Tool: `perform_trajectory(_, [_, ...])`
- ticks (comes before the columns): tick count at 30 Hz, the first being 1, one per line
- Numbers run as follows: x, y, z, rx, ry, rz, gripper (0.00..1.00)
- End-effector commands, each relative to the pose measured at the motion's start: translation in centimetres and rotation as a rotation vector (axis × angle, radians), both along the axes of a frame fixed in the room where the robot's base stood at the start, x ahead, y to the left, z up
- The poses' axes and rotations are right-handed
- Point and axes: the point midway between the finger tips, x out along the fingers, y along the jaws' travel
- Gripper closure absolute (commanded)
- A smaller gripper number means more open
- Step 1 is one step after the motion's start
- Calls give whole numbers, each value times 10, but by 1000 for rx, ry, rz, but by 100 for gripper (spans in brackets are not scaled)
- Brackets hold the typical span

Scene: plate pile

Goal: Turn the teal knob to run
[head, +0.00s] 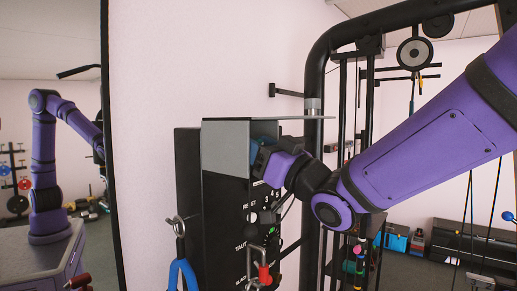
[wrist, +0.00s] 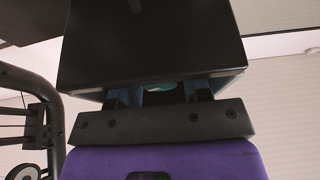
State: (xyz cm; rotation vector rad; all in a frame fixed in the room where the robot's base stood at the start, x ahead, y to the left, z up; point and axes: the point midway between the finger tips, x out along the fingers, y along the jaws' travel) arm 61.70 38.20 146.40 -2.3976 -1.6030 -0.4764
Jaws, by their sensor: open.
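A dark control panel (head: 227,215) with white lettering and numerals stands against the wall under a grey hood (head: 225,147). My gripper (head: 262,158) reaches in under the hood from the right, at the upper part of the panel. In the wrist view my gripper (wrist: 160,95) is open, with one blue finger on each side. A sliver of the teal knob (wrist: 160,88) shows between the fingers, below the dark hood edge. Most of the knob is hidden, and I cannot tell whether the fingers touch it. The knob's pointer and the run mark are not visible.
The hood (wrist: 150,45) overhangs close above the fingers in the wrist view. Lower on the panel are a round light knob (head: 253,217) and a red-handled clip (head: 264,275). A blue-handled hook (head: 182,270) hangs at left. Black rack posts (head: 312,190) stand just right.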

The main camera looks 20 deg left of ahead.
Motion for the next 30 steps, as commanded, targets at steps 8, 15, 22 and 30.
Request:
perform_trajectory(8, [-12, -32, -14, -3, -4, -3, 56])
perform_trajectory(15, [-25, -66, -29, -3, -4, -4, 56])
perform_trajectory(22, [-38, -94, -39, -12, 0, 4, 56])
perform_trajectory(30, [-39, -90, -25, -121, 55, 51, 56])
